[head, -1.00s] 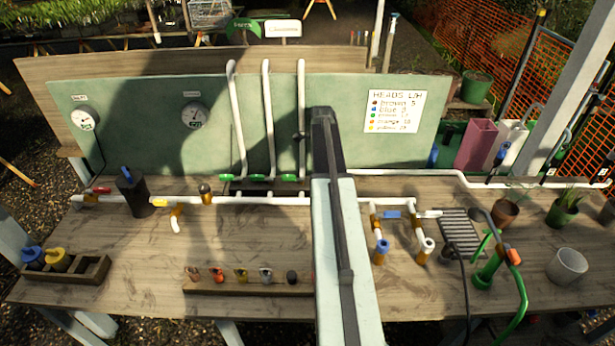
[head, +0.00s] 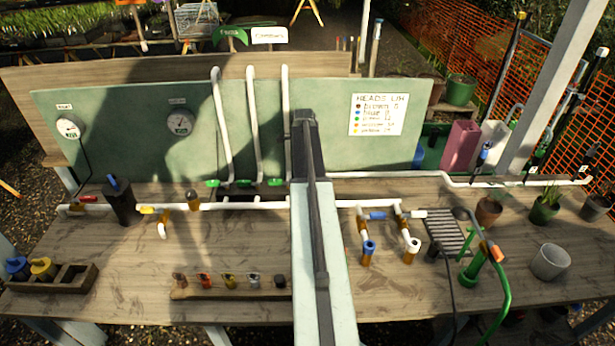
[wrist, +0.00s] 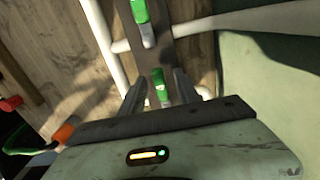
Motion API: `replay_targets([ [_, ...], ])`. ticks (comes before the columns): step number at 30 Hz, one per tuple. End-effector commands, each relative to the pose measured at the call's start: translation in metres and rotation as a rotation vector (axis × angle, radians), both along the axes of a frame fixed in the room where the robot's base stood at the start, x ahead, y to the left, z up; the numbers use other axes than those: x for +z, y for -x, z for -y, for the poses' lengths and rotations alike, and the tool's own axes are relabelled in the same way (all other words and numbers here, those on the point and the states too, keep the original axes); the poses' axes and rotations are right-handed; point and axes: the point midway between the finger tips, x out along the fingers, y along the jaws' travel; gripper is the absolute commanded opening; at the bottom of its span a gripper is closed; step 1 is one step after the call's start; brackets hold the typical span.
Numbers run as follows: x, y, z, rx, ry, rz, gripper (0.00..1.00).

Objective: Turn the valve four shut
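Three green valve handles (head: 243,183) sit in a row at the foot of the white upright pipes in the head view; no valve numbers are readable. In the wrist view one green handle (wrist: 160,88) lies between the fingers of my gripper (wrist: 160,80). The fingers are open, one on each side of the handle; I cannot tell whether they touch it. Another green handle (wrist: 140,12) shows farther up the same dark strip. In the head view my raised arm hides the bench behind it, and my fingertips are hidden.
A green panel (head: 120,130) with gauges stands behind the pipes. A white pipe (head: 370,203) runs along the bench (head: 110,280). A wooden rack (head: 230,294) of coloured heads lies in front, left of my arm. Pots and a green hose (head: 500,290) are at the right.

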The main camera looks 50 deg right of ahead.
Motion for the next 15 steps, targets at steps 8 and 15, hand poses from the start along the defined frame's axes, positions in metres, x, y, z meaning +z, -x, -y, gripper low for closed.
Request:
replay_targets([
  [8, 0.001, 0.005, 0.005, -0.008, 0.001, -0.003, 0.38],
  [15, 0.025, 0.006, 0.005, -0.009, 0.002, -0.004, 0.38],
])
